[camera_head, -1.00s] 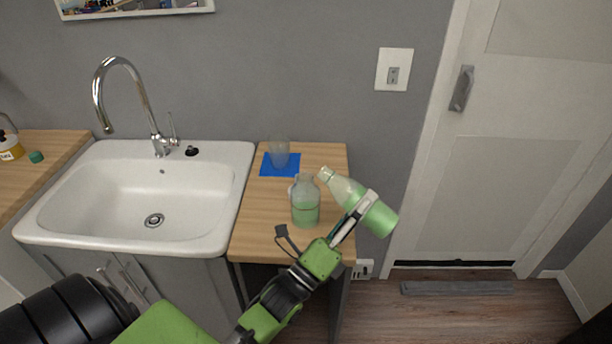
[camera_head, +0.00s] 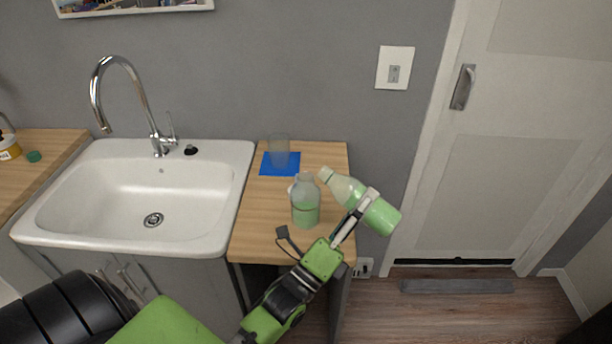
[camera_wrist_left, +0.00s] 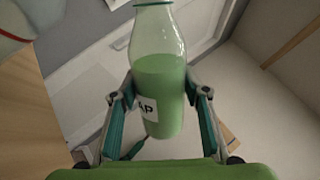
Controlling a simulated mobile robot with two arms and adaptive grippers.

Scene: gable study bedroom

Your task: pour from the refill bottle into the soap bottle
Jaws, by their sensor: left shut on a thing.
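The refill bottle (camera_head: 345,190), clear with green liquid, is tilted with its mouth up and to the left. My left gripper (camera_head: 362,207) is shut around its body. In the left wrist view the gripper's fingers (camera_wrist_left: 160,98) press on both sides of the held bottle (camera_wrist_left: 165,75), which has a white label reading "AP" in part. The soap bottle (camera_head: 305,212), clear and partly filled with green liquid, stands upright and open on the wooden counter. The held bottle's mouth is close to the right of its neck. No stream shows between them. My right gripper is not in view.
A clear glass (camera_head: 279,152) stands on a blue mat (camera_head: 268,170) behind the soap bottle.

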